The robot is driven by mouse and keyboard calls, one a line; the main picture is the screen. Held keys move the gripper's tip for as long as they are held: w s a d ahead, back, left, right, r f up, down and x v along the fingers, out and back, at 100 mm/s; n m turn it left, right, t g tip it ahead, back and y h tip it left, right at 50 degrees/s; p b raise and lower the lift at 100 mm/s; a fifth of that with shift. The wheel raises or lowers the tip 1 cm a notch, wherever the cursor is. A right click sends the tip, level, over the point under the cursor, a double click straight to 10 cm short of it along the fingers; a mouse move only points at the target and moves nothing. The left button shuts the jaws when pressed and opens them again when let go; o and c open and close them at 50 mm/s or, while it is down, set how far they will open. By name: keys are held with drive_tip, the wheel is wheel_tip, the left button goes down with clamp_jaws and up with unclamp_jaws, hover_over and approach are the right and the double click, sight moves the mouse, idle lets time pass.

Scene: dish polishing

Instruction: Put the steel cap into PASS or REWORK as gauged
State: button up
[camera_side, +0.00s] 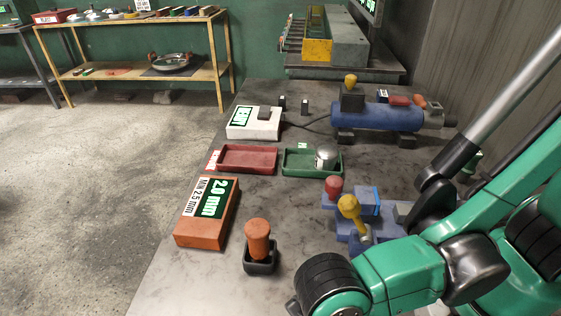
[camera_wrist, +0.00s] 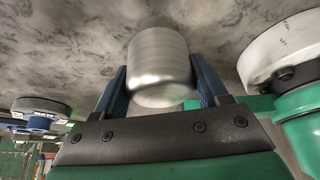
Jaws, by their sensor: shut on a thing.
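In the wrist view my gripper (camera_wrist: 158,68) has its two blue fingers closed on the sides of a shiny steel cap (camera_wrist: 158,62), which looks blurred. My fingers do not show clearly in the side view. There a steel cylinder (camera_side: 326,155) stands at the right end of the green tray (camera_side: 295,167); I cannot tell whether it is another cap. The red tray (camera_side: 247,160) to its left is empty. The tray labels are too small to read. An orange gauge (camera_side: 207,212) shows 2.0 mm beside a label MIN 2.5 mm.
An orange-topped probe (camera_side: 258,240) stands in a black holder. A blue fixture (camera_side: 353,215) with yellow and red knobs stands near my arm. A white display box (camera_side: 255,123) and a blue cylindrical machine (camera_side: 375,117) are behind the trays.

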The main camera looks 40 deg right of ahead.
drive_tip(key=shift+f, duration=1.95)
drive_tip(key=o, duration=1.5)
drive_tip(key=shift+c, duration=0.2)
drive_tip(key=d+v, duration=0.1)
drive_tip(key=v, duration=1.1)
drive_tip(key=w+d+m+t+y, duration=0.1)
drive_tip(key=w+d+m+t, duration=0.3)
drive_tip(key=m, duration=1)
drive_tip(key=w+d+m+t+y, duration=0.1)
drive_tip(key=w+d+m+t, duration=0.4)
drive_tip(key=w+d+m, duration=0.4)
drive_tip(key=w+r+m, duration=0.1)
drive_tip(key=w+m, duration=0.1)
drive_tip(key=m, duration=0.4)
drive_tip(key=shift+d+m+y, duration=0.25)
drive_tip(key=shift+m+y, duration=0.05)
drive_tip(key=shift+o, duration=0.2)
drive_tip(key=w+d+m+t+h, duration=0.1)
drive_tip(key=d+m+t, duration=0.1)
drive_tip(key=d+m, duration=0.4)
drive_tip(key=r+m, duration=0.1)
drive_tip(key=m, duration=0.1)
drive_tip(key=shift+w+d+m+t+h, duration=0.15)
drive_tip(key=shift+w+m+t+h, duration=0.15)
drive_tip(key=shift+t+h, duration=0.1)
